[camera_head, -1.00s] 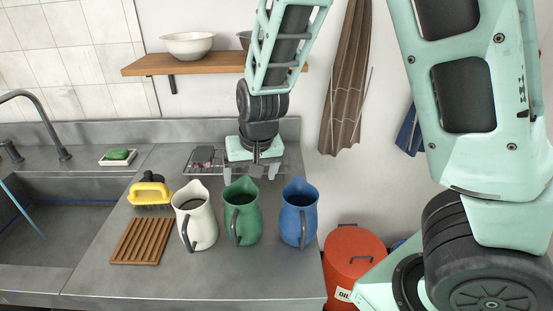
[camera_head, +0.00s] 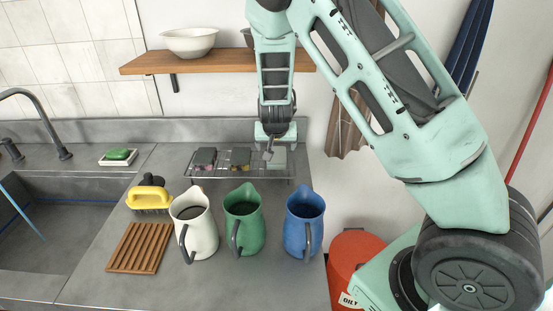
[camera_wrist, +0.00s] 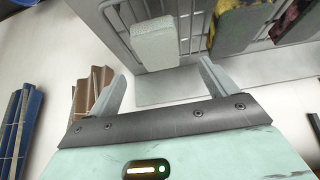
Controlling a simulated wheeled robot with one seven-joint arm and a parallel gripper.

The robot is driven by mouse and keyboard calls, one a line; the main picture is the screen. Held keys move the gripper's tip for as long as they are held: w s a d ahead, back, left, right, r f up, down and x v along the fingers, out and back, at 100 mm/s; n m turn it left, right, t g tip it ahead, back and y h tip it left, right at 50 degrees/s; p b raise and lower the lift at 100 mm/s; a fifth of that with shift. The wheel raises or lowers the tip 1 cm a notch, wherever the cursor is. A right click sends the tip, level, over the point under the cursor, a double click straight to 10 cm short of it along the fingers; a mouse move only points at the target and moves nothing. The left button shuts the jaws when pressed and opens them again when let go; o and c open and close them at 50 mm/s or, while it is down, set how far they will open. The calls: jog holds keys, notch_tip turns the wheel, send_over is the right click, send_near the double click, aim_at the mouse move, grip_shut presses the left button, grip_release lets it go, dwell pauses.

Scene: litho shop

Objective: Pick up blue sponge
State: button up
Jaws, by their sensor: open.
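No sponge shows as clearly blue. A pale grey block like a sponge (camera_wrist: 155,43) lies on the wire rack (camera_wrist: 110,25) in the wrist view, ahead of my open, empty gripper (camera_wrist: 160,85). It also shows in the head view (camera_head: 279,158), partly hidden by my gripper (camera_head: 270,152). Two darker sponges lie to its left in the head view: a dark grey one with pink (camera_head: 205,157) and a dark one with yellow (camera_head: 240,158). The fingers are apart and touch no sponge that I can see.
A white jug (camera_head: 197,232), a green jug (camera_head: 246,218) and a blue jug (camera_head: 304,224) stand in front of the rack. A wooden shelf (camera_head: 150,66) hangs above. A yellow brush (camera_head: 148,197) and a slatted wooden board (camera_head: 140,248) lie left of the jugs.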

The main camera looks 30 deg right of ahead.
aim_at(277, 154)
jog(key=shift+p+x, duration=1)
jog(key=shift+x, duration=2.7)
jog(key=shift+s+d, duration=0.1)
jog(key=c, duration=1.2)
jog(key=shift+o, duration=0.2)
notch_tip(277, 154, up, 10)
jog(key=b, duration=0.1)
jog(key=shift+b, duration=0.3)
jog(key=shift+o, duration=1.2)
jog(key=shift+c, duration=0.4)
